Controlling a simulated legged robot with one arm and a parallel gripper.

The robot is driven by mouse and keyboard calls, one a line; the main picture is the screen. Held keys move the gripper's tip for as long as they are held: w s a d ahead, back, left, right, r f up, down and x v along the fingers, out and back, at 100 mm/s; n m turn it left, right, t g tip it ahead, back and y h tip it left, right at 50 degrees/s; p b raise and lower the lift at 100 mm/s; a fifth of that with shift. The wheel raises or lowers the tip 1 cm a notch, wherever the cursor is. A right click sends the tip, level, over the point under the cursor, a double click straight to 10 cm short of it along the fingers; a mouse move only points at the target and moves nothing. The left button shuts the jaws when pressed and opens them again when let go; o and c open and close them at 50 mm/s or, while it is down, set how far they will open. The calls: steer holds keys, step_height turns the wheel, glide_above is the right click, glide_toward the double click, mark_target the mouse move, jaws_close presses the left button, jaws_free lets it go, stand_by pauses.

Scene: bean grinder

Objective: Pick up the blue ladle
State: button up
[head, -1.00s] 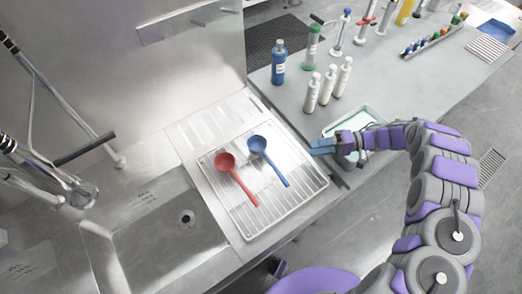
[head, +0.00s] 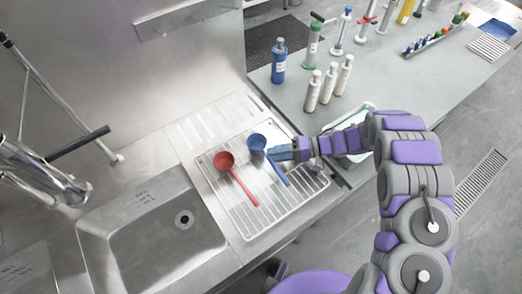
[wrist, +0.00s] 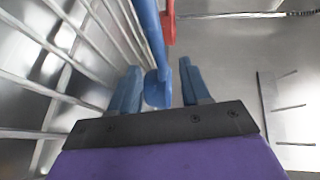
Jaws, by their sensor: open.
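The blue ladle (head: 270,158) lies on the wire drying rack, its bowl toward the back and its handle slanting toward the front right. A red ladle (head: 236,178) lies to its left. My gripper (head: 276,152) is over the blue ladle near the top of its handle and hides part of it. In the wrist view, my gripper (wrist: 157,90) is open, with one blue finger on each side of the blue ladle's handle (wrist: 155,55). The fingers stand apart from the handle. Part of the red ladle (wrist: 168,22) shows beyond it.
The wire drying rack (head: 297,203) stands beside a steel sink (head: 155,235) at left. A blue bottle (head: 279,62) and several white bottles (head: 328,84) stand on the counter behind. A pale tray (head: 362,112) sits partly behind my arm.

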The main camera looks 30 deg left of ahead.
steer(key=shift+x, duration=0.95)
steer(key=shift+d, duration=0.1)
jaws_close()
